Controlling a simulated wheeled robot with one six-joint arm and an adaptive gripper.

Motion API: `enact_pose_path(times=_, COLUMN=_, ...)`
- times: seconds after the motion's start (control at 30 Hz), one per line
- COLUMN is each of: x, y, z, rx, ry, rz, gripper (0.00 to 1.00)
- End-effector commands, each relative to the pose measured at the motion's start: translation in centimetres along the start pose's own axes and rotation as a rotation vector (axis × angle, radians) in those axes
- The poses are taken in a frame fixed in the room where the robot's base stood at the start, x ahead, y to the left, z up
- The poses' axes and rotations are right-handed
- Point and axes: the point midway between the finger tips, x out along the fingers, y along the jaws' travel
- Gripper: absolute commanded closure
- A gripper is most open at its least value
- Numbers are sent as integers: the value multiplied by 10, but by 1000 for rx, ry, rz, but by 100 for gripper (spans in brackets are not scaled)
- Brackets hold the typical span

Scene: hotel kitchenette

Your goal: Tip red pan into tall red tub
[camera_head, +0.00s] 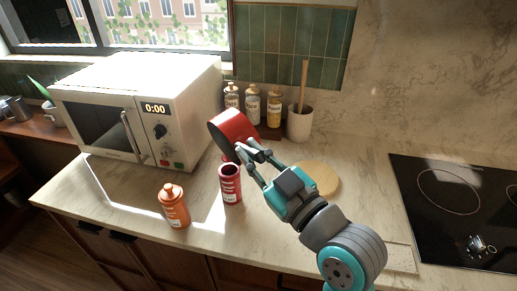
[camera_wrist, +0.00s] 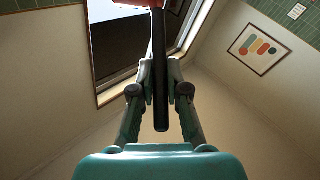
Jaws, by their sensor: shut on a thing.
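The red pan (camera_head: 232,130) is held up in the air and strongly tilted, its round body turned toward the left. My gripper (camera_head: 262,162) is shut on its dark handle, which also shows between the fingers in the wrist view (camera_wrist: 161,75). The tall red tub (camera_head: 231,186) stands upright on the counter, below the pan and slightly left of my gripper. Its open top faces up and looks dark inside. The pan and tub look apart, with the pan above and behind the tub's rim in the picture. I cannot see the pan's contents.
An orange bottle (camera_head: 173,206) stands left of the tub, near the front edge. A white microwave (camera_head: 140,105) is at the left. Several small bottles (camera_head: 253,104) and a white utensil crock (camera_head: 299,123) stand behind. A round wooden board (camera_head: 320,177) and black cooktop (camera_head: 455,205) are to the right.

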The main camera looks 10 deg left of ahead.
Motion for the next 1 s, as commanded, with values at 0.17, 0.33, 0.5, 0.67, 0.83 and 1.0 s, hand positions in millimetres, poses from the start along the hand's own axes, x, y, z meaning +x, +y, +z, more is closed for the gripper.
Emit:
enact_pose_path(times=0.17, x=-1, y=-8, z=-2, rx=-56, ry=7, rz=-7, gripper=100)
enact_pose_path(times=0.33, x=-1, y=-16, z=0, rx=-109, ry=10, rz=-15, gripper=100)
enact_pose_path(times=0.5, x=-2, y=-23, z=0, rx=-161, ry=14, rz=-21, gripper=100)
enact_pose_path(times=0.67, x=-2, y=-29, z=1, rx=-205, ry=17, rz=-27, gripper=100)
enact_pose_path(times=0.83, x=-3, y=-34, z=2, rx=-235, ry=19, rz=-31, gripper=100)
enact_pose_path(times=1.0, x=-3, y=-35, z=2, rx=-249, ry=20, rz=-33, gripper=100)
